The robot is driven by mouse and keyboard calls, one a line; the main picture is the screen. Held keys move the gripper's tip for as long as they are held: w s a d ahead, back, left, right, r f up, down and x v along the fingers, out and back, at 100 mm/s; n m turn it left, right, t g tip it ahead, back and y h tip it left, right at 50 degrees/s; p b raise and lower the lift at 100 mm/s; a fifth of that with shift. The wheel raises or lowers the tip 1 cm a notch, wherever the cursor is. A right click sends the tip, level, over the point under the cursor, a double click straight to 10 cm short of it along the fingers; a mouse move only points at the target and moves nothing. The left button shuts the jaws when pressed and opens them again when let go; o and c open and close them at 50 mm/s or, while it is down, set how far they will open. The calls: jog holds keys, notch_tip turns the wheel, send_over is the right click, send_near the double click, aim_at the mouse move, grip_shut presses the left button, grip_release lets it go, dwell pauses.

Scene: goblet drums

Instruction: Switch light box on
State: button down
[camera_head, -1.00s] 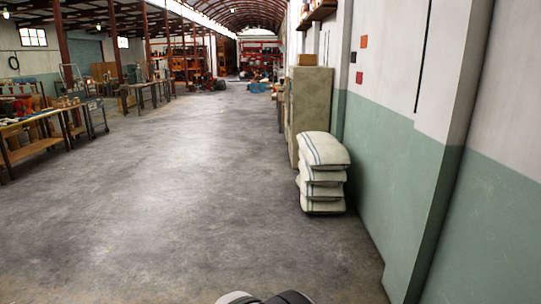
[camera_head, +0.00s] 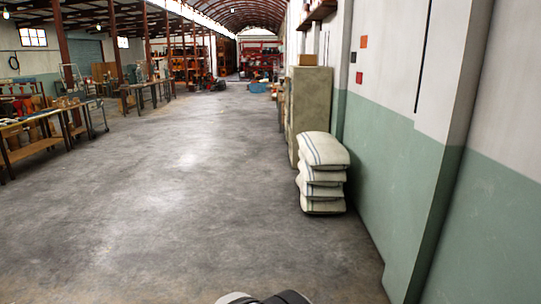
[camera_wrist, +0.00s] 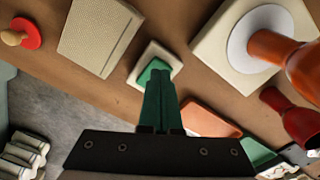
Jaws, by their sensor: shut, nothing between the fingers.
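My gripper (camera_wrist: 159,75) shows in the wrist view with its two green fingers together and nothing between them. The fingertips are over a small white square block (camera_wrist: 136,76) with a green centre, on a brown tabletop (camera_wrist: 118,98). Whether they touch the block I cannot tell; they partly hide it. A pale square panel (camera_wrist: 212,45) at the upper right bears a white disc with an orange goblet-shaped drum (camera_wrist: 275,48). I cannot tell which of these is the light box, or whether it is lit. My gripper is not seen in the head view.
In the wrist view, a pale grid-textured plate (camera_wrist: 100,33), a red disc with a wooden knob (camera_wrist: 28,35), an orange tray (camera_wrist: 208,122) and a dark red drum (camera_wrist: 298,122) surround my gripper.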

jog(key=shift+f, duration=0.9)
jog(key=shift+r, duration=3.55)
